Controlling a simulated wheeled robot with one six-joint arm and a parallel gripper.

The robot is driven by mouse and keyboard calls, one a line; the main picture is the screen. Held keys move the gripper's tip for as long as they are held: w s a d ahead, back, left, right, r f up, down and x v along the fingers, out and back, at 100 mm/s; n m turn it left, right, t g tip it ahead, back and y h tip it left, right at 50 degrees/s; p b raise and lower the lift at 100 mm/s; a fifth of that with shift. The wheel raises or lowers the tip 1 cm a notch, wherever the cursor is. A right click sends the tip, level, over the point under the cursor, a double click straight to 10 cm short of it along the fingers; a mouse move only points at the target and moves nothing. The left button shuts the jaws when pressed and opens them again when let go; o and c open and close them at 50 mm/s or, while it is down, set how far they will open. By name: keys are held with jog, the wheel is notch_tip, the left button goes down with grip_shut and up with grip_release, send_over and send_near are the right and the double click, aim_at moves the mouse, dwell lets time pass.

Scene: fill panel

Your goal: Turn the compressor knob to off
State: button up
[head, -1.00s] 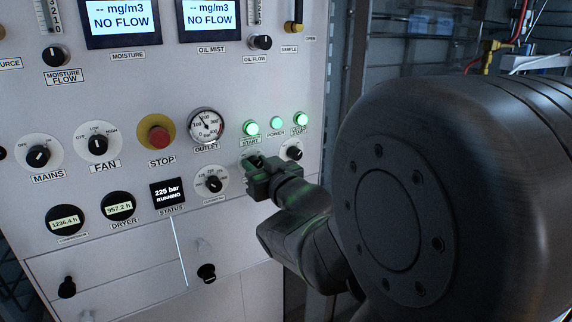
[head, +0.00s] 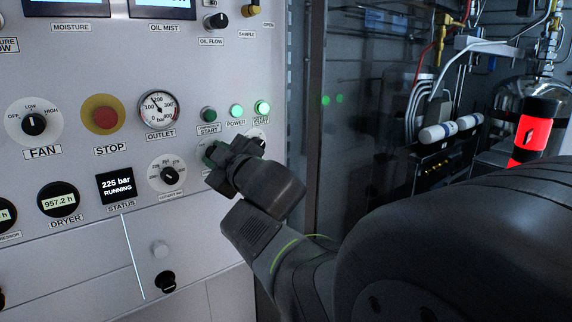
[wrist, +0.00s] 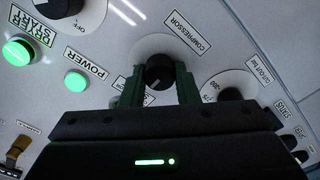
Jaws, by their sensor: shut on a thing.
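The compressor knob (wrist: 158,72) is a black knob on a pale round dial under the COMPRESSOR label in the wrist view. The green fingers of my gripper (wrist: 159,78) stand on either side of it and are shut on it. A pale mark shows on the knob's lower part, but I cannot read which position it points at. In the head view my gripper (head: 214,160) is against the panel below the START lamp (head: 208,114), and it hides the knob and most of its dial. The START lamp is dark.
The status display (head: 116,186) reads 225 bar, RUNNING. The POWER lamp (head: 237,111) and DRYER START lamp (head: 262,108) glow green. A cutout knob (head: 170,175) is close to the left of my gripper. A red stop button (head: 105,117) is farther left.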

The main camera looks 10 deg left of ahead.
jog(key=shift+f+n+b, duration=0.2)
jog(key=shift+n+b, duration=2.05)
jog(key=shift+n, duration=2.35)
jog(key=o, duration=1)
jog(key=shift+a, duration=0.1)
jog(key=shift+s, duration=0.1)
